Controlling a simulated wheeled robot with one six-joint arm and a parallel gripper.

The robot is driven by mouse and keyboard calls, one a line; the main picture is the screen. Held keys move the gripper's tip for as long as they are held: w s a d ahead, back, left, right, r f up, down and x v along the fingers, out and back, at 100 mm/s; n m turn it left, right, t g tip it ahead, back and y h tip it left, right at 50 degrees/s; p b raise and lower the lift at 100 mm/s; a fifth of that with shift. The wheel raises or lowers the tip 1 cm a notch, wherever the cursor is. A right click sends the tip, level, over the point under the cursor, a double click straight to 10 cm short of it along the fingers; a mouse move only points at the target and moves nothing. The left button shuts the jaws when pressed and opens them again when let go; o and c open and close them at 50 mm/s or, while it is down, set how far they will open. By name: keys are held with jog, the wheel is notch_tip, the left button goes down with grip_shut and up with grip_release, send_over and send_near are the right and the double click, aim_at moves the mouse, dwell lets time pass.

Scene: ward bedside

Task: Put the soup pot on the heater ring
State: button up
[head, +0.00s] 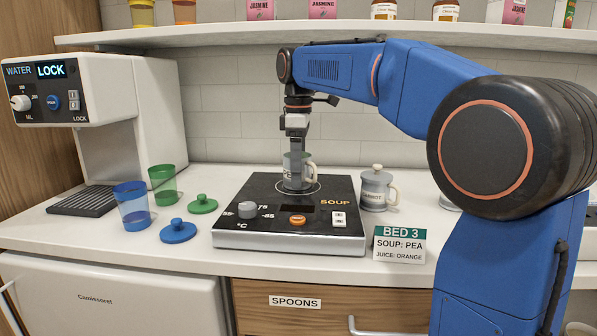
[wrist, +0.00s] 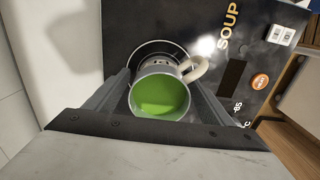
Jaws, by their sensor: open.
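The soup pot (head: 303,170) is a grey, handled, open pot. It appears upright on the heater ring (head: 313,190) of the black-topped heater (head: 262,187). In the wrist view the pot (wrist: 135,98) holds green soup, and its handle points up and right. A pale circle of the ring (wrist: 150,42) shows beyond the pot; the pot hides the rest. My gripper (head: 297,160) is open, pointing down over the pot. In the wrist view the fingers of my gripper (wrist: 160,82) stand on either side of the pot. Contact under its base is hidden.
A lidded pot marked CARROT (head: 375,191) stands right of the heater, behind a BED 3 card (head: 399,245) reading SOUP: PEA. Blue (head: 133,207) and green (head: 164,184) cups, with loose lids, stand left near the water dispenser (head: 100,110). A shelf (head: 220,34) runs above.

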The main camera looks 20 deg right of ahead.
notch_tip(320, 180, up, 11)
jog(key=shift+r, duration=0.4)
dwell(0.4)
